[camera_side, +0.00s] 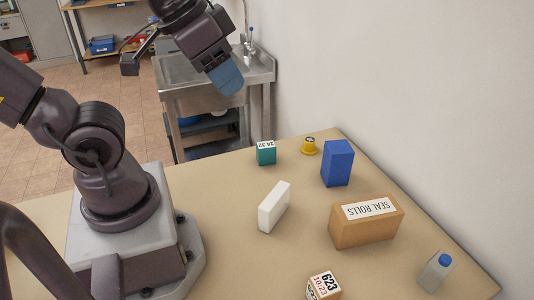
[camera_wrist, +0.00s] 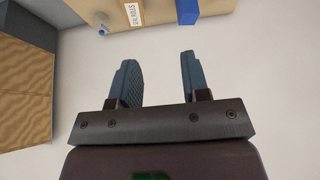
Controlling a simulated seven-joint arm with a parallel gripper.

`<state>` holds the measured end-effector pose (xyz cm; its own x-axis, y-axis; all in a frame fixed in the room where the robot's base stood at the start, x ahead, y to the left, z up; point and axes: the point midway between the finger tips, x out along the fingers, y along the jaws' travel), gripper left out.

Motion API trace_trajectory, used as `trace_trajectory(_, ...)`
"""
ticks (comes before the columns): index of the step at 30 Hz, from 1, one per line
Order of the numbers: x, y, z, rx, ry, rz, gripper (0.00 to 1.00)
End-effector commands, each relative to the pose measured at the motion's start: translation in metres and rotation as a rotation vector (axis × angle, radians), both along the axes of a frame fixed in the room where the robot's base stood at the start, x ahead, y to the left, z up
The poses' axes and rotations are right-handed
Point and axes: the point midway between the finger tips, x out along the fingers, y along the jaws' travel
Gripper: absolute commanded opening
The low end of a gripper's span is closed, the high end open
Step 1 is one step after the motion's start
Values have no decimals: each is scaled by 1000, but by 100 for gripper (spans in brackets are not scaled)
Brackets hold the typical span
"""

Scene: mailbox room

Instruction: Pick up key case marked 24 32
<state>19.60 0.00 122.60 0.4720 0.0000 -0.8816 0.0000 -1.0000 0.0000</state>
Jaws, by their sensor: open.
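The key case marked 24 32 (camera_side: 266,154) is a small teal box with a white label on its top. It stands on the tan table toward the far edge in the side view. My gripper (camera_side: 232,88) is raised well above the table, up and to the left of the key case, and apart from it. In the wrist view my gripper (camera_wrist: 160,78) shows two blue fingers spread apart with nothing between them. The key case is not visible in the wrist view.
On the table (camera_side: 230,225) are a yellow round item (camera_side: 309,146), blue box (camera_side: 338,163), white box (camera_side: 274,207), SEAL ROLLS carton (camera_side: 366,222), box marked 623 (camera_side: 323,286) and blue-capped bottle (camera_side: 436,272). A wall borders the right; a metal sink (camera_side: 190,72) stands behind.

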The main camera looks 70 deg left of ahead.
Motion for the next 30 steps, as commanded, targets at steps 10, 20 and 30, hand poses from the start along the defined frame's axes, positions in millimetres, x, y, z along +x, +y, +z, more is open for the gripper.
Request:
trace_trajectory(10, 0, 0, 0, 0, 0, 0, 85)
trace_trajectory(20, 5, 5, -5, 34, 38, -9, 85)
trace_trajectory(30, 49, 62, -65, 431, 435, -178, 85)
